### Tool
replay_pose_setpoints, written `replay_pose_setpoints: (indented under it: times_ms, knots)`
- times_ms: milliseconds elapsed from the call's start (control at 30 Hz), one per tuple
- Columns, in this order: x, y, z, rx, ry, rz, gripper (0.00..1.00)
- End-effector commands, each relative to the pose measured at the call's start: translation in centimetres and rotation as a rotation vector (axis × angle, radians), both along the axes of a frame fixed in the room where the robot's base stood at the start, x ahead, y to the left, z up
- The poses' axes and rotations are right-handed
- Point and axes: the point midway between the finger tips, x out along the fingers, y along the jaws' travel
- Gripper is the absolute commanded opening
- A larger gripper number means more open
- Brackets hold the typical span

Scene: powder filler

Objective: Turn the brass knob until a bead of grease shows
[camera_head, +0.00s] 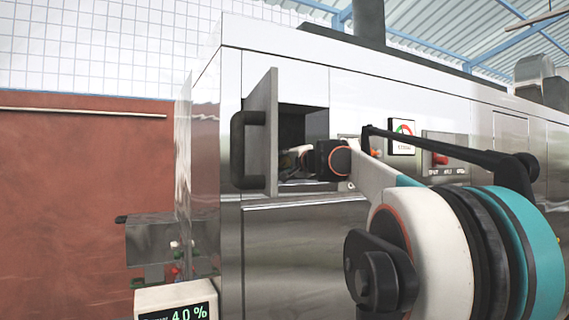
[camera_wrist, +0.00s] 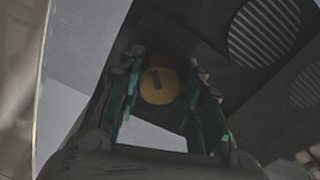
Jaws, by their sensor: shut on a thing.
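The brass knob (camera_wrist: 158,86) is a round yellow disc with a dark slot mark, in the middle of the wrist view. My gripper (camera_wrist: 163,74) has its two green-padded fingers on either side of the knob and is shut on it. In the head view my gripper (camera_head: 294,160) is partly hidden inside the open compartment of the steel machine (camera_head: 295,275). The knob is hidden in that view. The picture around the knob is dark, and I cannot make out any grease.
The compartment's door (camera_head: 262,135) stands open to the left of my wrist, with a dark handle (camera_head: 247,150). Round louvred vents (camera_wrist: 264,32) show at the upper right of the wrist view. A display (camera_head: 178,306) reads 40 %.

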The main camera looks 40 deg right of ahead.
Motion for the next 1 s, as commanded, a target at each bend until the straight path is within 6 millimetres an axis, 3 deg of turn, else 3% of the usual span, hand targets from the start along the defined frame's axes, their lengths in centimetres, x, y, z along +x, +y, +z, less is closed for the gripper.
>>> replay_pose_setpoints:
  times_ms: [300, 800, 833, 900, 1000]
  knots:
    - [-0.02, -0.06, 0.02, 0.105, -0.026, -0.001, 0.1]
    - [-0.02, -0.06, 0.0, 0.122, -0.03, 0.0, 0.1]
    - [-0.02, -0.06, 0.0, 0.122, -0.03, 0.0, 0.36]
    - [-0.01, -0.05, 0.0, 0.122, -0.03, 0.0, 0.52]
    - [-0.01, -0.05, 0.0, 0.121, -0.03, 0.0, 0.54]
